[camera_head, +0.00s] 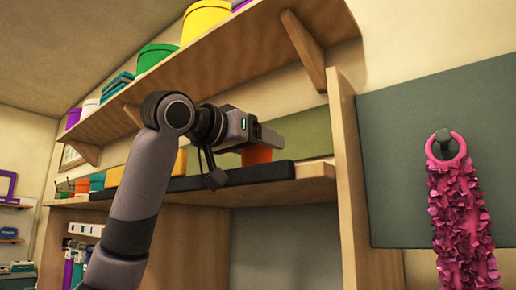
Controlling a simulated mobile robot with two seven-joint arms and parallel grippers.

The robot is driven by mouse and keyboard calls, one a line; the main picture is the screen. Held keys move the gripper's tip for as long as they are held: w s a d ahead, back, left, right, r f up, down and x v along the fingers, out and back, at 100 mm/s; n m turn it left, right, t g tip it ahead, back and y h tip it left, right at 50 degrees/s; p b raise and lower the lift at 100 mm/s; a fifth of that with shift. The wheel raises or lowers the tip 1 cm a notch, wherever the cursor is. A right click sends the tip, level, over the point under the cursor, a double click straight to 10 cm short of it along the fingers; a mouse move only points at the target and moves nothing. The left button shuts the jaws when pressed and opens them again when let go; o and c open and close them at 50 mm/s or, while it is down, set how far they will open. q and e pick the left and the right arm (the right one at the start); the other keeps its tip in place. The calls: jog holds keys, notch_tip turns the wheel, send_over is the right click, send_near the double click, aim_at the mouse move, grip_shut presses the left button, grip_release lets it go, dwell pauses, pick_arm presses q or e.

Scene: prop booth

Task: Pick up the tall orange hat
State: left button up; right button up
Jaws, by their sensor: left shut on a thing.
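The orange hat (257,155) shows as a small orange patch on the wooden shelf, just under and behind my left gripper. Most of it is hidden by the gripper and by the dark ledge in front, so its full height cannot be seen. My left gripper (252,131) is shut on the orange hat, with its fingers mostly hidden behind its own body. I cannot tell whether the hat is clear of the shelf. My right gripper is not in view.
A dark strip (188,184) runs along the lower shelf's front edge. An upper shelf (240,60) holds a yellow tub (204,20) and a green tub (154,56), close above my arm. A pink ruffled boa (463,220) hangs at the right.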

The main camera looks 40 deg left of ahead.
pick_arm(q)
jog(key=shift+r, duration=0.15)
jog(key=shift+r, duration=4.85)
